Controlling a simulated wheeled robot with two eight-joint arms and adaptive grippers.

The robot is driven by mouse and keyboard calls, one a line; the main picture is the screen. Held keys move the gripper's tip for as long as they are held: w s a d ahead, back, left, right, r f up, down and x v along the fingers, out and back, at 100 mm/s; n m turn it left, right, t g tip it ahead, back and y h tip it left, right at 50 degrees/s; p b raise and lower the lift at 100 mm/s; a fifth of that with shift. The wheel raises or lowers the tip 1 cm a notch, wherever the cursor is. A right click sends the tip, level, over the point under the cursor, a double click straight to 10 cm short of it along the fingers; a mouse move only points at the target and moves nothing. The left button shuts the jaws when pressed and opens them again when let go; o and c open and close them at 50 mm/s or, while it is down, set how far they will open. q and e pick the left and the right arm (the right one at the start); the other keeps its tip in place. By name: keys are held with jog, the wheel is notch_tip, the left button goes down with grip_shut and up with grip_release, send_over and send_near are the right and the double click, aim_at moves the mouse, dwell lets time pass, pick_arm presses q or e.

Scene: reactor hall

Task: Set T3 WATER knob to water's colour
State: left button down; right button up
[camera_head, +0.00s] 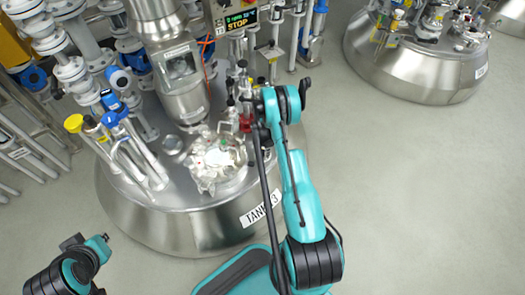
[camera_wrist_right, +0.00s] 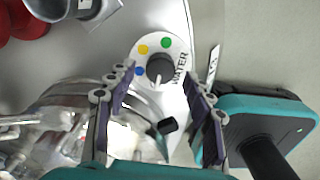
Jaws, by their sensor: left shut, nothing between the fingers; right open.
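The T3 WATER knob (camera_wrist_right: 160,68) is a dark round knob on a white round plate (camera_wrist_right: 177,50) marked WATER. Around it are a yellow dot (camera_wrist_right: 143,49), a green dot (camera_wrist_right: 166,42) and a blue dot (camera_wrist_right: 141,71). A pale mark on the knob's lower edge seems to face down, away from the dots. My right gripper (camera_wrist_right: 160,88) is open, its fingers either side of the knob in the picture; contact cannot be told. In the head view the knob is not clearly visible near my right arm. My left gripper (camera_head: 76,241) is shut and empty at lower left.
The steel tank (camera_head: 205,232) with its TANK 3 label (camera_head: 260,209) carries many pipes and valves. Shiny fittings (camera_wrist_right: 62,120) crowd the lower left of the wrist view. A second tank (camera_head: 415,75) stands at upper right. The floor (camera_head: 420,190) at right is clear.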

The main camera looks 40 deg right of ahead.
aim_at(262, 152)
notch_tip(262, 152, up, 10)
dwell(0.3)
jog(key=shift+r, duration=0.15)
